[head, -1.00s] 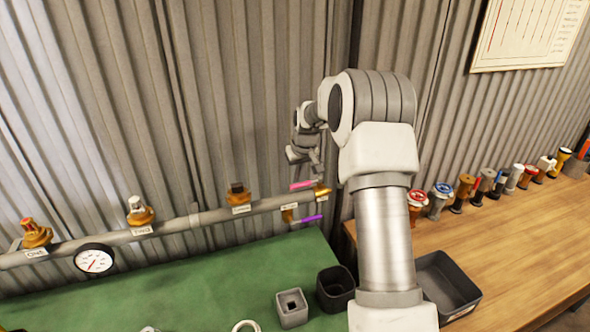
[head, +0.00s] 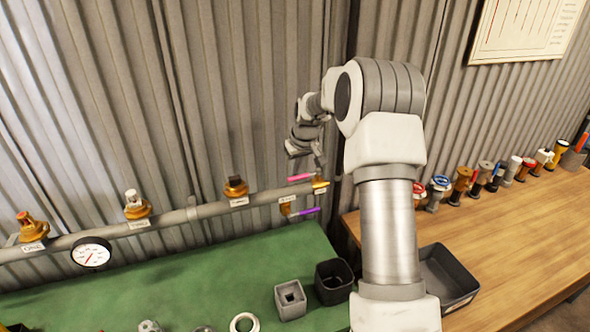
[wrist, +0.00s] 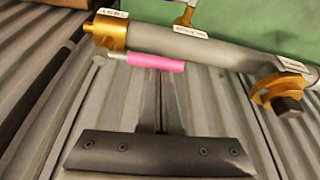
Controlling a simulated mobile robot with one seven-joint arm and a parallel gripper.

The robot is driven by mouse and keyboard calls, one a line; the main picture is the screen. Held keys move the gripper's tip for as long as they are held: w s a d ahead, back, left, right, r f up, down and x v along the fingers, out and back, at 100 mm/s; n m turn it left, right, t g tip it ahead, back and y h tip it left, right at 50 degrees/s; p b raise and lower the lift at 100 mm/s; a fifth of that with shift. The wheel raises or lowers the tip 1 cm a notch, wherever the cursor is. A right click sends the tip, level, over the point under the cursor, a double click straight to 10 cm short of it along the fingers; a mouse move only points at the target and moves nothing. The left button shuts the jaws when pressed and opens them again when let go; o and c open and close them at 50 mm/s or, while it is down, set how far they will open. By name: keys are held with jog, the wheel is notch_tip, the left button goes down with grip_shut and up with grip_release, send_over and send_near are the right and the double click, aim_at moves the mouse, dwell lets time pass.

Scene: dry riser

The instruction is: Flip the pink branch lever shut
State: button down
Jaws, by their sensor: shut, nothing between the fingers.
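The pink branch lever (head: 300,177) sits at the right end of the grey pipe in the head view. It points left from a brass end fitting (head: 320,184), roughly along the pipe. The wrist view shows its pink handle (wrist: 156,62) beside the pipe, on a thin grey arm from the brass fitting (wrist: 110,33). My gripper (head: 320,168) is shut and empty, close above and beside the lever in the head view. In the wrist view its dark body fills the bottom, and its narrow fingers reach up towards the handle. I cannot tell whether they touch it.
A purple lever (head: 308,211) hangs just below the pink one. The pipe (head: 170,216) carries several brass valves and a gauge (head: 92,252). Corrugated wall stands close behind. Dark bins (head: 333,282) stand on the green bench; a wooden bench (head: 500,240) is at right.

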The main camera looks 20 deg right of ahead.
aim_at(306, 177)
jog(key=shift+s+n, duration=0.2)
jog(key=shift+n, duration=0.1)
jog(key=shift+s+d+f+n+y+b, duration=0.15)
jog(key=shift+s+n+y+b, duration=0.6)
jog(key=shift+n, duration=0.55)
jog(key=s+n, duration=0.1)
jog(key=n, duration=0.1)
jog(key=s+d+n+g+y, duration=0.1)
jog(key=n, duration=0.1)
jog(key=shift+s+n+b, duration=0.3)
jog(key=shift+s+b, duration=0.05)
jog(key=shift+b, duration=0.05)
jog(key=s+d+n+g, duration=0.1)
jog(key=n, duration=0.1)
jog(key=s+d+n+p, duration=0.1)
jog(key=d+n, duration=0.1)
jog(key=n, duration=0.1)
jog(key=d+n+g+y, duration=0.1)
jog(key=n, duration=0.1)
jog(key=shift+s+d+n+g, duration=0.25)
jog(key=shift+s+n+g, duration=0.05)
jog(key=shift+s+n, duration=0.1)
jog(key=shift+d+p, duration=0.1)
jog(key=shift+p, duration=0.2)
